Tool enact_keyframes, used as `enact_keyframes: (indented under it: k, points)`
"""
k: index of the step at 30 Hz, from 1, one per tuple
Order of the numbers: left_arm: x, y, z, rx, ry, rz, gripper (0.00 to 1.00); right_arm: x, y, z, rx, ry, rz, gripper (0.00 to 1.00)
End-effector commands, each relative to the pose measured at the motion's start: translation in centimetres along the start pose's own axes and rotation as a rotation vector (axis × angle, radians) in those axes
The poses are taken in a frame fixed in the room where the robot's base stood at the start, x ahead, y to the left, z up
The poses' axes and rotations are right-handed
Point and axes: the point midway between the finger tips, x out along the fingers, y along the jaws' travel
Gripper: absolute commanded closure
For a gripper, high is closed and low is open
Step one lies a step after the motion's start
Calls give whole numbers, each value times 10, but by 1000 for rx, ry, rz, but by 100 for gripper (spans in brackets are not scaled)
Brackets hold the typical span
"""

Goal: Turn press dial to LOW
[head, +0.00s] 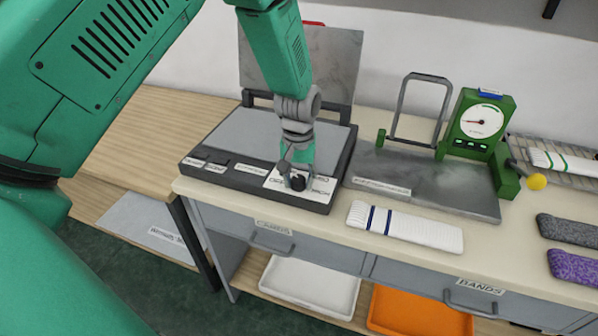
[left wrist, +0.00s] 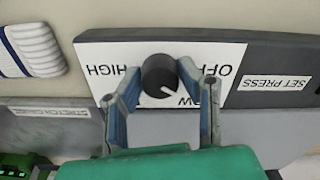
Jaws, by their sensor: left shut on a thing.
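The press dial (left wrist: 160,78) is a round black knob on a white label plate (left wrist: 100,52) at the front of the heat press (head: 252,138). In the left wrist view the plate reads upside down, with HIGH at left, OFF at right and LOW below, partly hidden. The dial's white pointer mark slants to the lower right, toward the partly hidden LOW lettering. My left gripper (head: 297,178) reaches down to the press's front right corner. Its fingers (left wrist: 160,82) are shut on the dial, one on each side. My right gripper is not in view.
The press lid (head: 340,65) stands raised behind. A green gauge stand (head: 482,125) with a dark plate is to the right. A folded white striped knit (head: 405,226) lies near the front edge. Grey and purple knits (head: 575,267) lie far right. Drawers and trays are below.

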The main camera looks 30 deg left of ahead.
Motion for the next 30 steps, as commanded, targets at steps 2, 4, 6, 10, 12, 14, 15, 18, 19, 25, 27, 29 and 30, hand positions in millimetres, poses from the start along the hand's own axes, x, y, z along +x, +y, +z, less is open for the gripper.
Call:
enact_keyframes:
  k: [2,4,6,10,12,14,15,18,19,25,27,29,30]
  points:
    - [-3,1,-2,72,5,3,97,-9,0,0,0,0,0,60]
    - [-2,1,-2,133,5,2,97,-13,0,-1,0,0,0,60]
    - [-2,1,-2,191,5,2,97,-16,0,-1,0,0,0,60]
    - [-2,1,-2,287,8,3,97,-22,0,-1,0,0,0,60]
    - [-2,1,-3,331,8,2,97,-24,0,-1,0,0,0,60]
    - [-1,1,-3,363,8,2,97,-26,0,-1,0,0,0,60]
    - [-1,1,-3,383,9,2,97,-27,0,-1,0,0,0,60]
    - [-1,1,-3,424,9,2,97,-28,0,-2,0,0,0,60]
    - [-1,1,-3,434,9,2,97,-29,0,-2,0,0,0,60]
    - [-1,2,-3,474,10,2,97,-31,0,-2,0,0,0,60]
    - [-1,2,-3,480,10,2,97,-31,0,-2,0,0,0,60]
    - [-1,2,-3,482,10,2,97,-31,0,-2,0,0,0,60]
    - [-1,2,-3,483,10,2,97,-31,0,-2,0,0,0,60]
